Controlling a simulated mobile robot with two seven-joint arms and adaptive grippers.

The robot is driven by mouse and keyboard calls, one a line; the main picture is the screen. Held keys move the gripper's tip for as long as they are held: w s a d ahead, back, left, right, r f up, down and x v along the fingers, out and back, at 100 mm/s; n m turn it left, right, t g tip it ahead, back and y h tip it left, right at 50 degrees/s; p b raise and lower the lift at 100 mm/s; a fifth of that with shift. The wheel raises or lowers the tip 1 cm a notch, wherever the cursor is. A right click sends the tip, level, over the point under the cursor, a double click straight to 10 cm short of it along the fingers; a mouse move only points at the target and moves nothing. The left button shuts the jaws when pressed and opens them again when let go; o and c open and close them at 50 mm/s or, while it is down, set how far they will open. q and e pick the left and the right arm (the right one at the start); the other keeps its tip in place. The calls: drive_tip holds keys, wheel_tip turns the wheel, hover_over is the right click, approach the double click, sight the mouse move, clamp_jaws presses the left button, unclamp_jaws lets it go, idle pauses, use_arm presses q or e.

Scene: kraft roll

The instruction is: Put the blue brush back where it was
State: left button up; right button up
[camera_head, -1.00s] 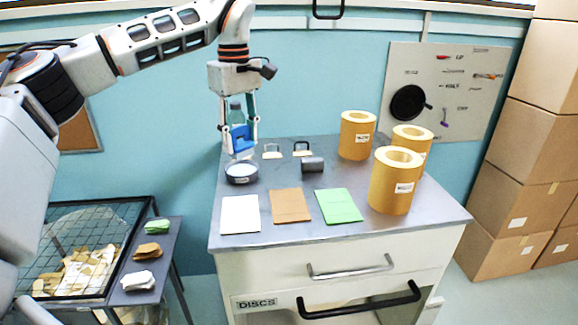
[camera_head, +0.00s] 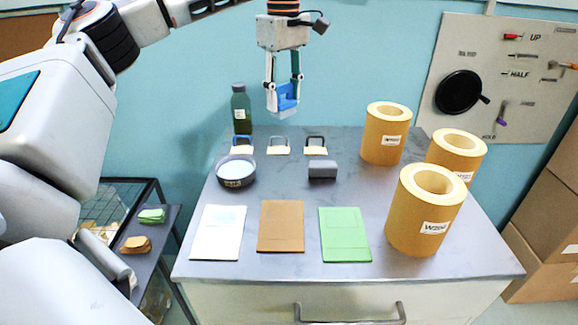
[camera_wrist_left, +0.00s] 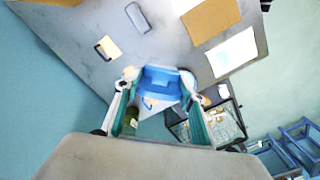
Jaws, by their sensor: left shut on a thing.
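The blue brush (camera_head: 288,97) is between the fingers of my left gripper (camera_head: 283,106), which is shut on it. It hangs in the air above the back of the cabinet top (camera_head: 205,225), and shows large in the left wrist view (camera_wrist_left: 160,84). Below it, in a row at the back, stand small cream pieces with loops: a blue-looped one (camera_head: 242,143) at left, a grey-looped one (camera_head: 278,146) in the middle and a black-looped one (camera_head: 316,146) at right. A dark grey block (camera_head: 323,170) lies in front of the black-looped one. My right gripper is out of view.
A green bottle (camera_head: 241,108) stands at the back left, near a round dish (camera_head: 236,172). White (camera_head: 216,232), brown (camera_head: 281,226) and green (camera_head: 344,234) sheets lie in front. Three kraft rolls, one at front (camera_head: 425,210), stand at right. Bare top lies around the grey block.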

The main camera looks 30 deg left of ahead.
use_arm(q)
wheel_tip(320, 180, down, 19)
drive_tip(key=shift+s+r, duration=0.1)
drive_tip(key=shift+r, duration=0.05)
idle(0.5)
drive_tip(key=o, duration=1)
drive_tip(key=shift+o, duration=0.2)
wheel_tip(320, 180, up, 12)
